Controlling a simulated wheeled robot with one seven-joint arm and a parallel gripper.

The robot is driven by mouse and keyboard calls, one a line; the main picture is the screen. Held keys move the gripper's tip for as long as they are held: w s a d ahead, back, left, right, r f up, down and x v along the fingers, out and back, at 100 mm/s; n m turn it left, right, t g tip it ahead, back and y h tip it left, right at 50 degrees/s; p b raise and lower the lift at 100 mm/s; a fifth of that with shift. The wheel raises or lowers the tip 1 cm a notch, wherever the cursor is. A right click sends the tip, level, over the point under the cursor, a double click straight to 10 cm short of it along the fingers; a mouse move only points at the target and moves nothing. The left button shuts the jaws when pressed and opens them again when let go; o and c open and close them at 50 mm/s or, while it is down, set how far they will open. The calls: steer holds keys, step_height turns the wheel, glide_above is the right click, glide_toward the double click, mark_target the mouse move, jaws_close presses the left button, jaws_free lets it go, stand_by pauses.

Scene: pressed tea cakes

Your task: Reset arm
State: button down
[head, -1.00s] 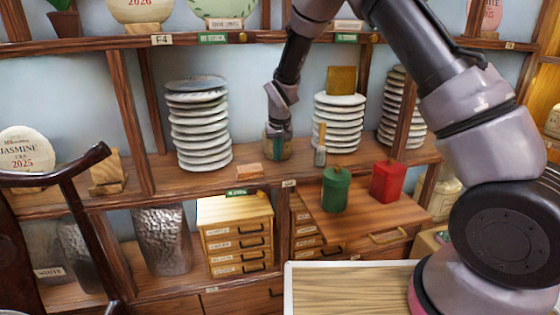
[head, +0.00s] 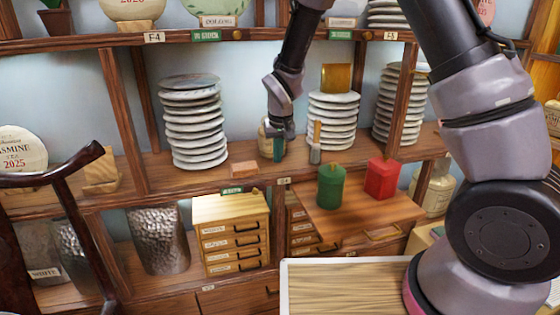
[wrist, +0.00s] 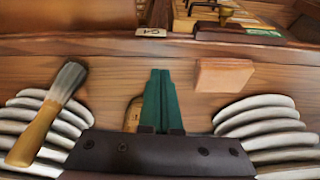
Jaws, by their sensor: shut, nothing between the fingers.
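My gripper (head: 277,153) hangs over the middle shelf, between two stacks of pale pressed tea cakes. Its green fingers (wrist: 161,98) are closed together and hold nothing. The left stack (head: 193,122) and the right stack (head: 332,122) stand apart from it in the head view. A brush (head: 315,142) with a wooden handle stands just to the gripper's right; it also shows at the left of the wrist view (wrist: 48,115). A small container (head: 265,143) is partly hidden behind the gripper.
A flat wooden block (head: 244,169) lies near the shelf's front edge. A green canister (head: 331,187) and a red canister (head: 382,178) stand on a lower wooden top. Shelf uprights (head: 404,95) and the shelf above bound the space. A small drawer cabinet (head: 231,235) sits below.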

steer(key=s+d+r+m+t+y, duration=0.15)
steer(key=s+d+r, duration=0.25)
steer(key=d+r, duration=0.45)
steer(key=s+d+r+m+g, duration=0.1)
steer(key=s+d+r+m, duration=0.15)
steer(key=d+r, duration=0.6)
steer(key=s+d+r+m+t, duration=0.1)
steer(key=s+d+r, duration=0.3)
steer(key=s+r, duration=0.2)
steer(key=s+d+r+m+t, duration=0.1)
steer(key=s+d+r, duration=0.3)
steer(key=s, duration=0.5)
steer(key=shift+s+d+r+m+t, duration=0.3)
steer(key=shift+r+t, duration=0.35)
steer(key=shift+r, duration=0.25)
